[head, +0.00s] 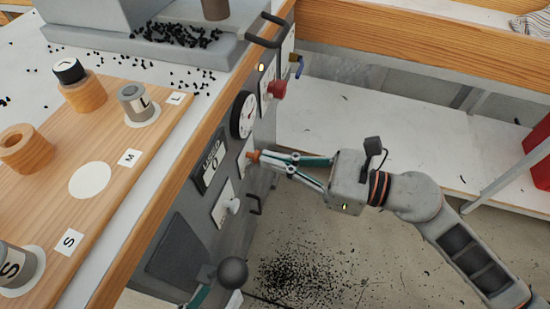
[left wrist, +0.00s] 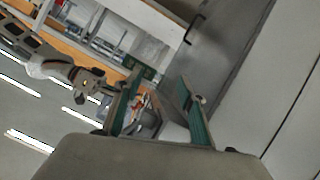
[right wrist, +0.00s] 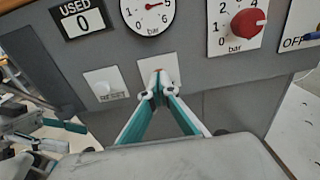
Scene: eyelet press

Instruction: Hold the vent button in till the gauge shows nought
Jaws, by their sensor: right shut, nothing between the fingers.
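The vent button (head: 254,156) is a small orange-brown knob on a white plate on the press's grey front. My right gripper (head: 264,158) is shut and empty, its fingertips at the button. In the right wrist view the fingertips (right wrist: 158,88) cover most of the button, so I cannot tell how far in it is. The white round gauge (head: 243,115) is above; in the right wrist view the gauge (right wrist: 148,12) is cut off at the top and its red needle points right, away from nought. My left gripper (left wrist: 158,105) is open and empty, mostly out of the head view.
A red regulator knob (right wrist: 248,22), the USED counter (right wrist: 78,18) showing 0 and another white plate (right wrist: 106,84) surround the button. A black ball knob (head: 233,272) stands out low at the front. Black eyelets (head: 300,282) litter the floor.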

